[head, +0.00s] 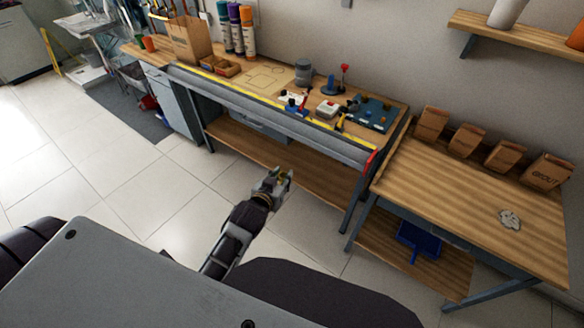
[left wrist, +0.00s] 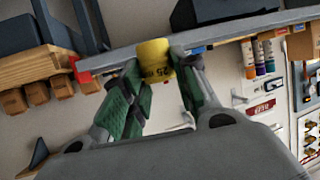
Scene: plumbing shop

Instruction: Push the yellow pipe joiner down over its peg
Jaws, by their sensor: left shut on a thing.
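The yellow pipe joiner (left wrist: 155,61), a short cylinder with dark printing, is held between the fingertips of my left gripper (left wrist: 160,84) in the left wrist view. The green finger pads close on it from both sides. In the head view, my left gripper (head: 278,178) is in front of the workbench, apart from it and over the floor; the joiner is barely visible there. A dark blue board (head: 375,113) with small fittings lies at the bench's right end. I cannot tell which part is the joiner's peg. My right gripper is not in view.
The workbench (head: 262,76) has a grey front edge with a yellow strip. A side table (head: 455,190) with several paper bags is at the right.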

